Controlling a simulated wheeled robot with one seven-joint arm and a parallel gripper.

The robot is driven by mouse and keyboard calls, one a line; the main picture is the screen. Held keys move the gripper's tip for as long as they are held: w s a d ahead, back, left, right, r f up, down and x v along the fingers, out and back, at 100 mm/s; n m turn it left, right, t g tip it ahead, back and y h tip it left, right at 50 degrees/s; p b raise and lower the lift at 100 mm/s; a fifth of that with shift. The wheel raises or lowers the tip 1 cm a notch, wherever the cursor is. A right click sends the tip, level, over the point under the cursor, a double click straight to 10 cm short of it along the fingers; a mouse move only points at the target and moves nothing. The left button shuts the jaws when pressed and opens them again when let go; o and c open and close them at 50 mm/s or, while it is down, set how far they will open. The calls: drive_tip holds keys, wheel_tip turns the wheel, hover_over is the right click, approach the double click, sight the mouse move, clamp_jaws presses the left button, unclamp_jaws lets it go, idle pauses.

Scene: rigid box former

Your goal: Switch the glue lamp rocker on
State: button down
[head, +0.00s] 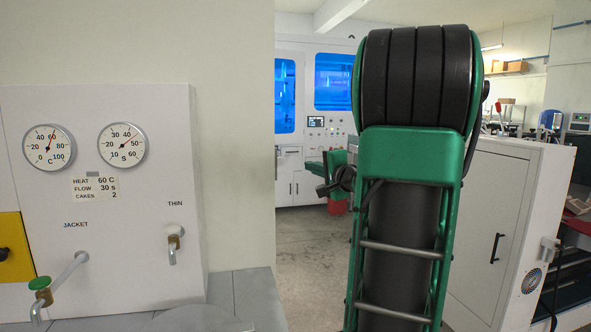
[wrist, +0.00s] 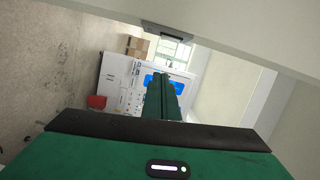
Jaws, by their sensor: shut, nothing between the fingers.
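I cannot make out a glue lamp rocker in either view. In the wrist view my gripper (wrist: 161,77) points away from the camera, its narrow green fingers together and empty. Beyond it is a white machine with blue windows, seen tilted. In the head view this far machine (head: 303,178) stands at the back, with a small control panel (head: 315,122) whose details are too small to read. My green and black arm fills the centre right and hides part of the machine. A green and dark part shows beside the arm; I cannot tell whether it is mine.
A white gauge panel (head: 150,195) with taps marked JACKET and THIN stands at left. A yellow plate (head: 14,248) with a black knob is at the left edge. A white cabinet (head: 490,220) stands right. Open floor (head: 303,240) lies between. A pale surface (wrist: 230,45) crosses the wrist view's top.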

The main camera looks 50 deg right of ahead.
drive_tip(key=w, duration=1)
drive_tip(key=shift+w+a+f, duration=0.35)
drive_tip(key=shift+w+f, duration=0.05)
drive_tip(key=shift+w+a+f, duration=0.1)
drive_tip(key=shift+a, duration=0.1)
drive_tip(key=shift+d, duration=0.1)
